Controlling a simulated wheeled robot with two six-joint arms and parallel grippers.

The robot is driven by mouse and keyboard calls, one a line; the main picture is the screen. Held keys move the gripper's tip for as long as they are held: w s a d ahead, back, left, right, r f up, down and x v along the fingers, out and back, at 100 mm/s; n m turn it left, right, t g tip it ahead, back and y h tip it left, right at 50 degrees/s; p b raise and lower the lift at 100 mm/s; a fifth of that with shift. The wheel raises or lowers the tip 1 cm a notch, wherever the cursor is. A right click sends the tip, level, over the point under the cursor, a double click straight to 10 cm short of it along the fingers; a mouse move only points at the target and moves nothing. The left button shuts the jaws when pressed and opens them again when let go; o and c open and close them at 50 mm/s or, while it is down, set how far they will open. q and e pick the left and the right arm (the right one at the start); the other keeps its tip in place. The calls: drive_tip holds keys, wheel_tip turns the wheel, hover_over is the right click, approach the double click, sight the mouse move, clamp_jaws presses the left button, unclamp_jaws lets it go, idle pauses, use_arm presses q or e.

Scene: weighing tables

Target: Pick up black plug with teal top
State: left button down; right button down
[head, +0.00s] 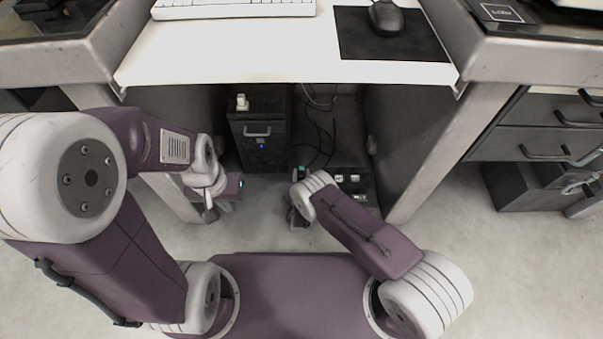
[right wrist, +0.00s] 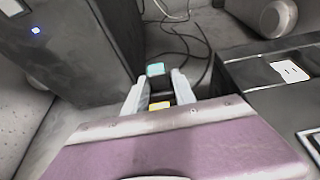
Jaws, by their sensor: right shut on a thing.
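The black plug with teal top (right wrist: 155,70) sits between the two pale fingers of my right gripper (right wrist: 156,88) in the right wrist view. My right gripper is shut on it. In the head view only a small teal patch of the plug (head: 300,171) shows, beyond my right wrist under the desk. A small yellow patch also shows between the fingers in the right wrist view. My left gripper (head: 240,184) is low at the left, under the desk edge, and its fingers are too small to read.
A black computer tower (head: 262,143) with a blue light and a white item on top stands left of the plug. A black box with white sockets (head: 340,178) lies to the right. Dark cables (head: 322,135) run behind. The white desk (head: 250,55) is overhead.

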sight(303, 177)
drive_tip(key=shift+r, duration=0.1)
drive_tip(key=r+p, duration=0.5)
drive_tip(key=shift+s+d+r, duration=0.1)
drive_tip(key=shift+d+r, duration=0.05)
drive_tip(key=shift+d, duration=0.15)
drive_tip(key=s+d+r+p, duration=0.1)
drive_tip(key=d+p, duration=0.1)
drive_tip(key=d, duration=0.1)
drive_tip(key=s+d+r+p, duration=0.1)
drive_tip(key=d+r+p, duration=0.1)
drive_tip(key=d+p, duration=0.1)
drive_tip(key=s+d+r+p, duration=0.1)
drive_tip(key=d+r+p, duration=0.1)
drive_tip(key=d, duration=0.1)
drive_tip(key=shift+s+d+r, duration=0.15)
drive_tip(key=shift+d, duration=0.15)
drive_tip(key=shift+s+d+r, duration=0.1)
drive_tip(key=shift+s+d, duration=0.05)
drive_tip(key=shift+d, duration=0.3)
